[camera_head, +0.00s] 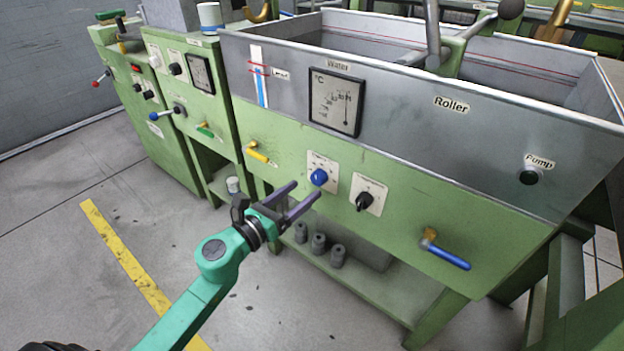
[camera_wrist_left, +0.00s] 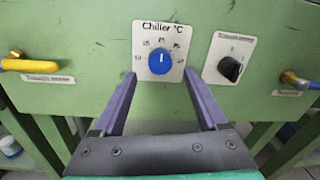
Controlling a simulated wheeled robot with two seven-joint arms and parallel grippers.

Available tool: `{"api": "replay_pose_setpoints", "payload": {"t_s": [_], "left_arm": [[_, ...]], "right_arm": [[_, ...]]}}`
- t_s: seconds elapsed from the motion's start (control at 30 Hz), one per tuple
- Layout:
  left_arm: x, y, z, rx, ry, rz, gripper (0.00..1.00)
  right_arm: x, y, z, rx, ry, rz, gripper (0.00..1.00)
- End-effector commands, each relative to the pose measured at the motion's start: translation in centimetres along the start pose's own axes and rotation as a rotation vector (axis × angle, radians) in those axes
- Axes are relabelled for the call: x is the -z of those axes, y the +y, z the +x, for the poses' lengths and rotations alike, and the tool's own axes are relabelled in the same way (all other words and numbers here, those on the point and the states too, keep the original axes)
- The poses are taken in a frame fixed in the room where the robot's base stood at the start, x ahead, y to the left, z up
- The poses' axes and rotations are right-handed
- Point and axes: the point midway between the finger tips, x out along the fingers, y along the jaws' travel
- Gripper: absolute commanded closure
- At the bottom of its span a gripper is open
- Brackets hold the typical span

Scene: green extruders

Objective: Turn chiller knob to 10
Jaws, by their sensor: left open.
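The chiller knob (camera_head: 319,177) is a round blue knob on a white plate on the green front panel, under the gauge. In the left wrist view the knob (camera_wrist_left: 159,61) has a white mark pointing up, and its plate reads "Chiller °C" with several small numbers around it, too small to read surely. My left gripper (camera_head: 306,190) is open in front of the panel, just below and left of the knob. In the wrist view its two purple fingers (camera_wrist_left: 159,82) stand either side of the knob's lower part, apart from it. My right gripper is not in view.
A black switch (camera_head: 364,201) sits right of the knob. A yellow-handled valve (camera_head: 257,153) is to the left and a blue-handled valve (camera_head: 446,254) to the lower right. Grey cylinders (camera_head: 319,243) stand on the shelf below. The floor at left is clear.

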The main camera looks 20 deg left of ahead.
Motion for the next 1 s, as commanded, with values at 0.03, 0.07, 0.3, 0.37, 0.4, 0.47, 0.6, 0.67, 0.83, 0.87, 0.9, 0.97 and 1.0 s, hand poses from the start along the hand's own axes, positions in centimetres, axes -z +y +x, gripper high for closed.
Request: {"api": "replay_pose_setpoints", "payload": {"t_s": [0.03, 0.07, 0.3, 0.37, 0.4, 0.47, 0.6, 0.67, 0.83, 0.87, 0.9, 0.97, 1.0], "left_arm": [[-0.4, 0.0, 1.2, 0.0, -0.003, 0.002, 0.25], [-0.4, 0.0, 1.8, 0.0, -0.002, 0.003, 0.25], [0.0, 0.0, 4.3, -0.001, 0.0, -0.001, 0.25], [0.0, 0.0, 4.4, -0.001, 0.0, -0.001, 0.25], [0.1, 0.0, 4.4, -0.001, 0.0, -0.001, 0.25], [0.1, 0.0, 4.4, -0.001, 0.0, -0.002, 0.25], [0.1, 0.0, 4.4, -0.001, 0.0, -0.002, 0.59], [0.1, 0.0, 4.3, -0.001, 0.0, -0.002, 0.82], [0.1, 0.0, 4.3, -0.001, 0.0, -0.003, 1.0], [0.1, 0.0, 4.3, -0.001, 0.0, -0.005, 1.0], [0.1, 0.0, 4.3, -0.001, 0.0, -0.007, 1.0], [0.1, 0.0, 4.3, -0.001, -0.001, -0.015, 1.0], [0.1, 0.0, 4.3, 0.0, -0.001, -0.022, 1.0]], "right_arm": [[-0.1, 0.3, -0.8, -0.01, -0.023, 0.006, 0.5], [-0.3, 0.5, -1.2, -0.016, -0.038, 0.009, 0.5], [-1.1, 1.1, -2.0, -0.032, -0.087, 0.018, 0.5], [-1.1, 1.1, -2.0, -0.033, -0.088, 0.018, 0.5], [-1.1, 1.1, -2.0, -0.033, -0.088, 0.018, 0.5], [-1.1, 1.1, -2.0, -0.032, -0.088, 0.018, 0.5], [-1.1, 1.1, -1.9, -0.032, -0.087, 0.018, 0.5], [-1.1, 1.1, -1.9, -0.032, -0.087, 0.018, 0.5], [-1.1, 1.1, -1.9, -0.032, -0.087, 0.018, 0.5], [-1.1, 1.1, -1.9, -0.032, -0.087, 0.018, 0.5], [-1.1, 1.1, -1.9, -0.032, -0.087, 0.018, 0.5], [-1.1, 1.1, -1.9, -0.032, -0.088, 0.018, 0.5], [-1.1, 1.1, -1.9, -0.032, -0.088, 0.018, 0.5]]}}
